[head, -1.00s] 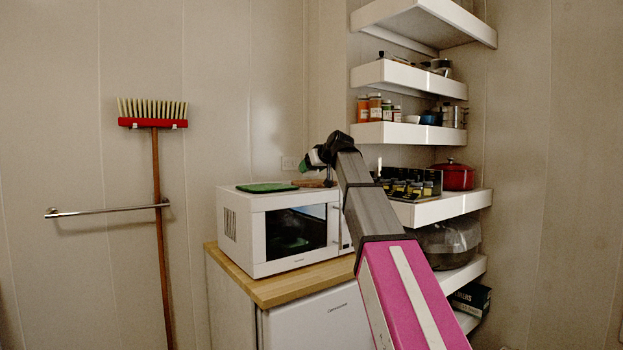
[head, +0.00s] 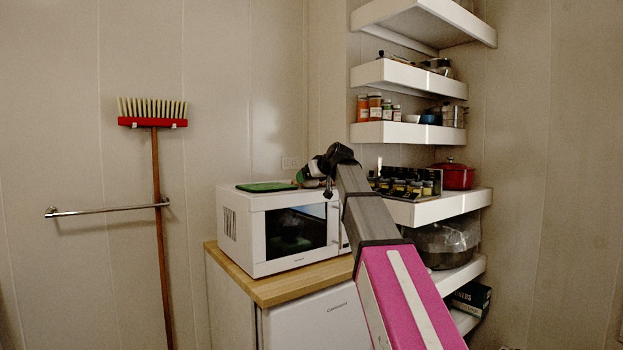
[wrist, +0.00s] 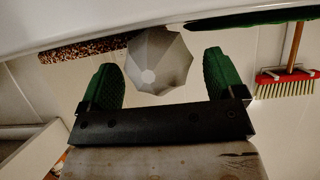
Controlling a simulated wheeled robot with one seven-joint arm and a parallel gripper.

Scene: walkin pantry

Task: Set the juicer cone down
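The juicer cone (wrist: 160,62) is a grey faceted piece, in the wrist view between and just beyond my fingertips. Its far edge meets the white microwave top, and it appears to rest there. My gripper (wrist: 163,80) has green fingers spread apart on either side of the cone. A gap shows at the right finger; at the left finger I cannot tell whether it touches. In the head view my gripper (head: 312,178) is over the right part of the microwave (head: 285,232), and the cone is hidden.
A green board (head: 267,187) lies on the microwave top and a speckled brown thing (wrist: 90,48) is beside the cone. Shelves (head: 440,208) with jars and a red pot (head: 457,176) stand at the right. A broom (head: 153,123) hangs on the left wall.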

